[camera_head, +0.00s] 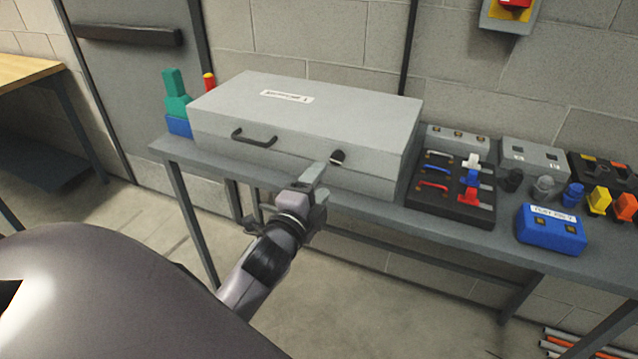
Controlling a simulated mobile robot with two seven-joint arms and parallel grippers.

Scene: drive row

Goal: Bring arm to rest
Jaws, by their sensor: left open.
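My left gripper (314,184) is in the middle of the head view, in front of the lower front face of a large grey case (305,110). I cannot tell whether a fingertip touches the case. The case lid is shut, with a white label on top and a dark handle (254,138) on the front left. My left forearm (262,265) reaches up from the lower left. My right gripper is not in view.
The case stands on a grey table (455,238). To its right are a black tray (450,208) with coloured parts, a blue box (551,229) and several connectors. A green and blue item (176,100) stands left of the case. Open floor lies before the table.

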